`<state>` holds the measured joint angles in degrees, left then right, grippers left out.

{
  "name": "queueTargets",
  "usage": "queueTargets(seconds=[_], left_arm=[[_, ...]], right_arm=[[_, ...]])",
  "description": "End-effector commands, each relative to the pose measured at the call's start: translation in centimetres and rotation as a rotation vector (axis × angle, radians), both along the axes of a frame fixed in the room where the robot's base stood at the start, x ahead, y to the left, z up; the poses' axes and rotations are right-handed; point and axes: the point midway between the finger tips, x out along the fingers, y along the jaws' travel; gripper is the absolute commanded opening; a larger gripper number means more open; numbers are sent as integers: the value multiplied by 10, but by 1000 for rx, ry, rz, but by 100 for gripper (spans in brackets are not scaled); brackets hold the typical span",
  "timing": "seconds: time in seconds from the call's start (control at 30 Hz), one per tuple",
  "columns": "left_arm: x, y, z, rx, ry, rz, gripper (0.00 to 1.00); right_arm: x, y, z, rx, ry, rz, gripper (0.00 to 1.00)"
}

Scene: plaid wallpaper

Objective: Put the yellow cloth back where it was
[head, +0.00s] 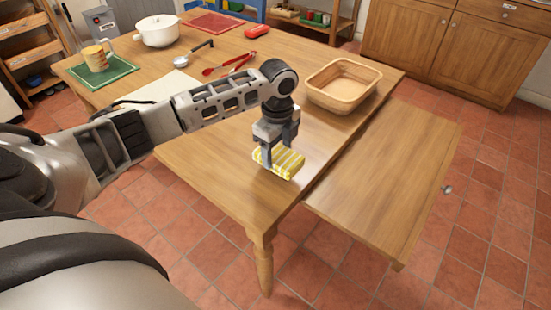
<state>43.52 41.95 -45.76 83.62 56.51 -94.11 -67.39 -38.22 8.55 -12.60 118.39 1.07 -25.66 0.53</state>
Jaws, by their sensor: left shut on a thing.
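The yellow cloth (286,165), striped yellow and white and folded, is at the near corner of the wooden table (225,185). My left gripper (277,155) points down and is shut on the cloth. I cannot tell whether the cloth touches the tabletop or hangs just above it. My right gripper is not in view.
A wooden basket (343,84) stands right of my left arm. A lower wooden leaf (385,180) adjoins the table's right side. Red tongs (230,65), a white pot (157,31) and a mug (96,57) on a green mat (103,74) are farther back.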

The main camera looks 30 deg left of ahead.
Motion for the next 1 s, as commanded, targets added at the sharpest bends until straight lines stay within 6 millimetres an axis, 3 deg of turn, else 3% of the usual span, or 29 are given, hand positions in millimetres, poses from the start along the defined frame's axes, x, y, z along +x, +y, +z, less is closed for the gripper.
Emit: queueTargets(seconds=[0.3, 0.7, 0.73, 0.8, 1.0], left_arm=[[2, 6, -38, 0, 1, 1, 41], [2, 7, -43, 1, 1, 1, 41], [2, 7, -43, 2, 1, 1, 68], [2, 7, -43, 2, 1, 0, 81], [2, 7, -42, 1, 1, 1, 81]], right_arm=[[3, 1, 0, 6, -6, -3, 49], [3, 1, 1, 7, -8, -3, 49], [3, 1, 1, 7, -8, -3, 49], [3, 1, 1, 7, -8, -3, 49], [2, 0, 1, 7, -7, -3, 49]])
